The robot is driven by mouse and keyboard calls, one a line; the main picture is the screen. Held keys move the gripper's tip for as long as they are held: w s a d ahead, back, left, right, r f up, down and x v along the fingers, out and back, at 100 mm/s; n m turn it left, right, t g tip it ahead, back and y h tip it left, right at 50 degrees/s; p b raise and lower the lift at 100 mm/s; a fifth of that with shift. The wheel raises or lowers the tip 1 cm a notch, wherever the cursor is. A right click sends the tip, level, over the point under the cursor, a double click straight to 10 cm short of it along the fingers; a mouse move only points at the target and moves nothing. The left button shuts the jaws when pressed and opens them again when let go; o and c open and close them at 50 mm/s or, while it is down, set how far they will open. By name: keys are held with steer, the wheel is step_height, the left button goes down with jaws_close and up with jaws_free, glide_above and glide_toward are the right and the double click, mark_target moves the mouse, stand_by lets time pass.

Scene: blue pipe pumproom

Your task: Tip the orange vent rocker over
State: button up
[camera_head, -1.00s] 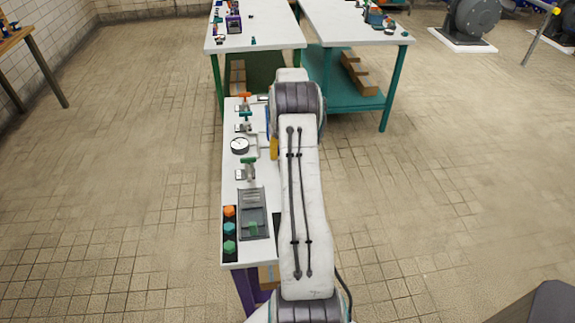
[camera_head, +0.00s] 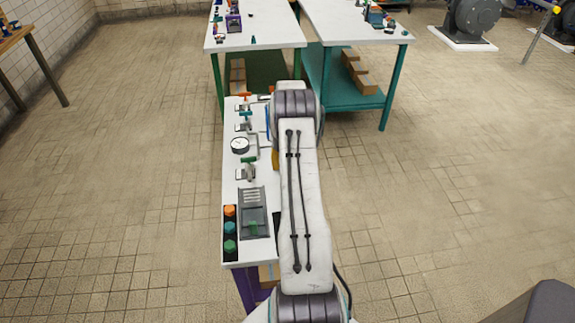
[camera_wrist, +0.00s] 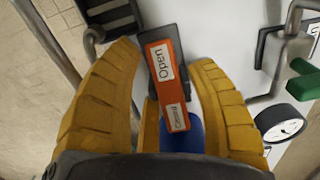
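The orange vent rocker (camera_wrist: 168,78) shows in the wrist view as a long orange bar on a dark base, with a white "Open" label at its upper end and a second label lower down, too small to read. My gripper (camera_wrist: 165,55) is open, with one yellow finger on each side of the rocker. In the head view my arm hides the rocker, and only a bit of yellow finger (camera_head: 275,160) shows.
The white bench (camera_head: 232,182) carries a gauge (camera_head: 240,145), a green handle (camera_head: 249,161), a button strip (camera_head: 229,228) and an orange-handled fitting (camera_head: 244,95). In the wrist view the gauge (camera_wrist: 280,123) and a green handle (camera_wrist: 304,85) lie right of my fingers; a metal rail (camera_wrist: 48,40) runs left.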

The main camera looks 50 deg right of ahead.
steer(key=c, duration=0.9)
steer(key=shift+c, duration=0.2)
steer(key=shift+w+d+f+b, duration=0.1)
steer(key=shift+b, duration=0.5)
steer(key=shift+g+y+b, duration=0.4)
steer(key=shift+g+y, duration=0.1)
steer(key=o, duration=1.2)
steer(key=shift+r, duration=0.2)
steer(key=shift+w+d+r, duration=0.15)
steer(key=shift+r, duration=1.8)
steer(key=shift+w+d+r, duration=0.15)
steer(key=shift+w+r, duration=0.05)
steer(key=shift+r, duration=1.8)
steer(key=shift+w+d+r, duration=0.15)
steer(key=shift+r, duration=1.8)
